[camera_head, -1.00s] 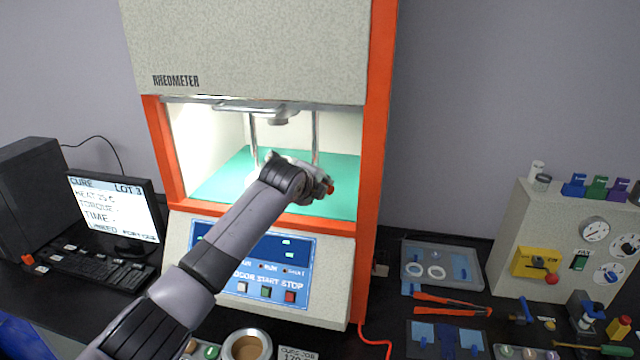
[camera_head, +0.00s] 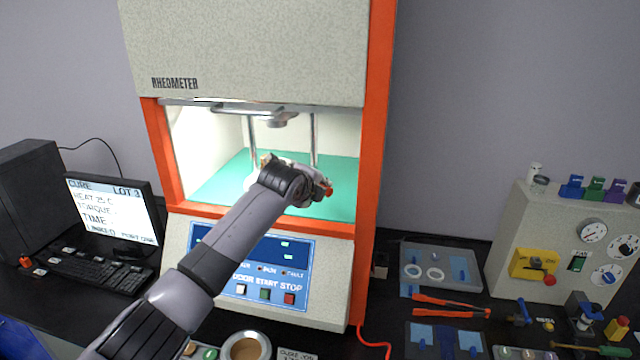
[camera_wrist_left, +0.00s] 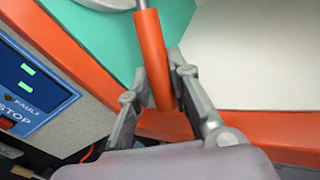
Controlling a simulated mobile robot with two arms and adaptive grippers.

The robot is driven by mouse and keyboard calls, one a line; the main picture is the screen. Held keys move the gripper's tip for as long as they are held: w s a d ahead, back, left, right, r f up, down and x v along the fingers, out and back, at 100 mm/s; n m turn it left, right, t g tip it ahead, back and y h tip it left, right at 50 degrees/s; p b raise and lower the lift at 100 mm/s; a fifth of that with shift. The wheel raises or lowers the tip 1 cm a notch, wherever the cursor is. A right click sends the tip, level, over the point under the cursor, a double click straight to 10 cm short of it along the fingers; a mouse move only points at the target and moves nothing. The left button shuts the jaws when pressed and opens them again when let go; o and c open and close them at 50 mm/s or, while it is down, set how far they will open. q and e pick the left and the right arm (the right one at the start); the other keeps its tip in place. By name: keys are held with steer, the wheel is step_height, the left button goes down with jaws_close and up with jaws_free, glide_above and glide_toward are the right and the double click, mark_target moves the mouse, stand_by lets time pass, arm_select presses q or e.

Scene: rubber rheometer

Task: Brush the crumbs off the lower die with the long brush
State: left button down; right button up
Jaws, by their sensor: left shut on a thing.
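My left gripper (camera_head: 312,186) reaches through the open front of the rheometer, above the green floor (camera_head: 338,180). In the left wrist view its fingers (camera_wrist_left: 157,76) are shut on the orange handle of the long brush (camera_wrist_left: 152,48). The grey shaft runs out of the top of that view, so the bristles are not seen. In the head view only the red-orange handle end (camera_head: 328,191) shows clearly. A pale round part, likely the lower die (camera_wrist_left: 98,4), shows at the wrist view's top edge; my arm mostly hides it in the head view. No crumbs can be made out.
The orange frame (camera_head: 368,130) bounds the chamber, with two upright rods (camera_head: 314,140) and an upper die (camera_head: 278,120) inside. The button panel (camera_head: 270,262) lies below my arm. A monitor (camera_head: 112,210) stands left; a grey tray (camera_head: 440,268) and tools lie right.

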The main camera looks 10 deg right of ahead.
arm_select(q)
steer(key=shift+s+d+f, duration=0.1)
steer(key=shift+s+d, duration=0.15)
steer(key=shift+d, duration=0.35)
steer(key=shift+w+d, duration=0.15)
steer(key=shift+w, duration=0.5)
steer(key=shift+s+a+f, duration=0.15)
steer(key=shift+s+a, duration=0.05)
steer(key=shift+s, duration=0.5)
steer(key=shift+w+d, duration=0.25)
steer(key=shift+w, duration=0.35)
steer(key=shift+w+d, duration=0.1)
steer(key=shift+w, duration=0.15)
steer(key=shift+s+a, duration=0.35)
steer(key=shift+s, duration=0.55)
